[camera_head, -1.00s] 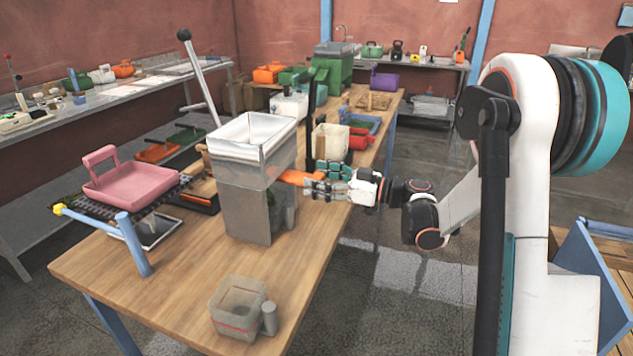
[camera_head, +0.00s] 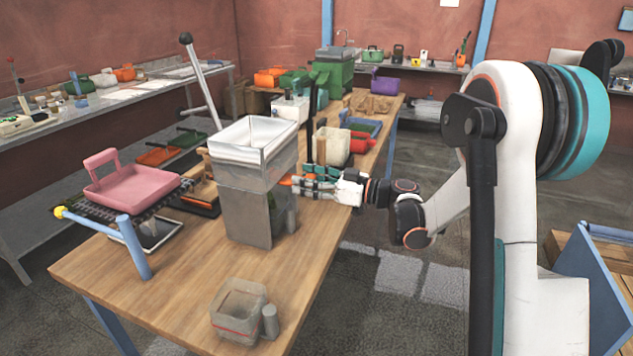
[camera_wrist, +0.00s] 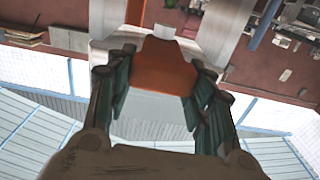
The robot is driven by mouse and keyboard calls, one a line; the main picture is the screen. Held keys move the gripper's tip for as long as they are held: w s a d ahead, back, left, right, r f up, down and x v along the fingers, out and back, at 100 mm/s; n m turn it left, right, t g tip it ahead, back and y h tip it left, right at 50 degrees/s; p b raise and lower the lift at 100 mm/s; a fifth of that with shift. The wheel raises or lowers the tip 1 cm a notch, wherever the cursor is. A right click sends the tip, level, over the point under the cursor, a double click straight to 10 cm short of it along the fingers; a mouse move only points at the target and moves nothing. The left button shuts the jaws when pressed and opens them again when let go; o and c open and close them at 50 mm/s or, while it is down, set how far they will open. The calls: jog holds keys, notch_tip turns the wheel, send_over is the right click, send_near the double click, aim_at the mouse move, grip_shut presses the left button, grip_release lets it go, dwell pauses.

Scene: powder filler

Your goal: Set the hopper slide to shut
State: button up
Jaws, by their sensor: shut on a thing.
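The powder filler has an open steel hopper (camera_head: 240,150) on a grey metal body (camera_head: 243,215) near the middle of the table. The orange slide (camera_head: 290,181) shows as a small strip at the hopper's right side, below the bin. In the wrist view the orange slide (camera_wrist: 165,65) is a broad plate between my fingers. My gripper (camera_head: 303,183) is shut on it, close to the hopper's right side; it also shows in the wrist view (camera_wrist: 166,75). The slide's inner part is hidden in the filler.
A pink scoop-like tray (camera_head: 130,188) stands on a blue-framed rack to the left. A clear container (camera_head: 238,308) stands at the table's front. A cream bin (camera_head: 332,146) and a red box (camera_head: 358,143) stand behind my gripper. A long lever (camera_head: 203,85) rises behind the hopper.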

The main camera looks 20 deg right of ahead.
jog(key=shift+x, duration=0.9)
jog(key=shift+d+r, duration=0.1)
jog(key=o, duration=1.3)
jog(key=shift+c, duration=0.2)
jog(key=shift+o, duration=1.4)
jog(key=v, duration=1.1)
jog(key=shift+s+d, duration=0.25)
jog(key=shift+d, duration=0.05)
